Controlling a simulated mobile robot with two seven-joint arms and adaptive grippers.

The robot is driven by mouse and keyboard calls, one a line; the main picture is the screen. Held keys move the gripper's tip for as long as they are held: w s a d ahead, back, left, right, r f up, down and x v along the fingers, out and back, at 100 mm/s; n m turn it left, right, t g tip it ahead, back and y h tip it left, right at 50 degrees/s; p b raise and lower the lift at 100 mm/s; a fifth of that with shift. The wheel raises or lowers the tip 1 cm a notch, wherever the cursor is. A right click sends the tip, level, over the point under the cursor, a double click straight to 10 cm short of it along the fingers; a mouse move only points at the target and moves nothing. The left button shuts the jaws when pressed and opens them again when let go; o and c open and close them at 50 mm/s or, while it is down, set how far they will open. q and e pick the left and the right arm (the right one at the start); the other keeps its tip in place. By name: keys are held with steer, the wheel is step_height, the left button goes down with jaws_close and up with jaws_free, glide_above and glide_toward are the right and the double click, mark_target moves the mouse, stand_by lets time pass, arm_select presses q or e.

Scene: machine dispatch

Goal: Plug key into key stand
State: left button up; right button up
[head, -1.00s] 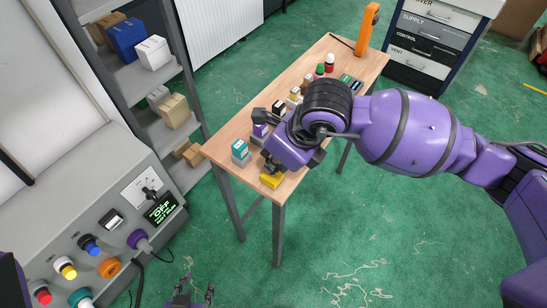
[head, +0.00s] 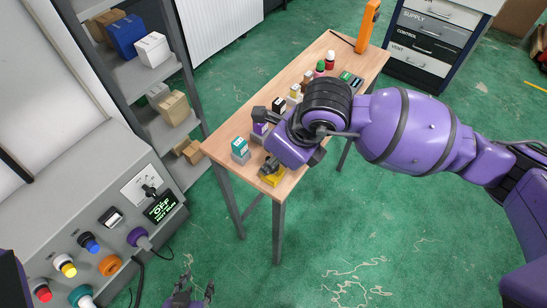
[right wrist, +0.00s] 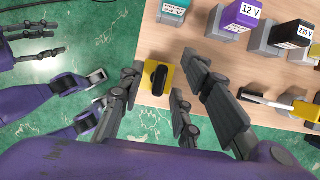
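A yellow block (head: 272,180) sits at the near corner of the wooden table. In the right wrist view the yellow block (right wrist: 147,84) carries a black rounded piece (right wrist: 159,79) on top; I cannot tell whether this is the key or a slot. My right gripper (right wrist: 160,75) is above it, its dark fingers spread on both sides with visible gaps. In the head view the right gripper (head: 270,166) is partly hidden by its own arm. My left gripper (head: 192,289) is at the bottom edge, fingers apart and empty, away from the table. No separate key is clearly visible.
Labelled blocks on grey holders stand along the wooden table (head: 226,146), including a teal one (head: 239,146) and a purple 12 V one (right wrist: 243,14) close by. A grey control panel (head: 70,210) with knobs and a rotary switch stands left. Green floor (head: 400,235) is clear in front.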

steer(key=shift+r+p, duration=0.5)
steer(key=shift+r, duration=0.5)
steer(key=shift+r+p, duration=0.5)
steer(key=shift+r, duration=0.35)
arm_select(q)
steer(key=shift+t, duration=0.4)
steer(key=w+r, duration=0.2)
steer(key=r, duration=0.1)
steer(key=shift+w+r, duration=0.3)
steer(key=shift+w, duration=0.1)
steer(key=shift+s+f, duration=0.2)
steer(key=shift+f, duration=0.05)
arm_select(e)
steer(key=shift+f, duration=0.1)
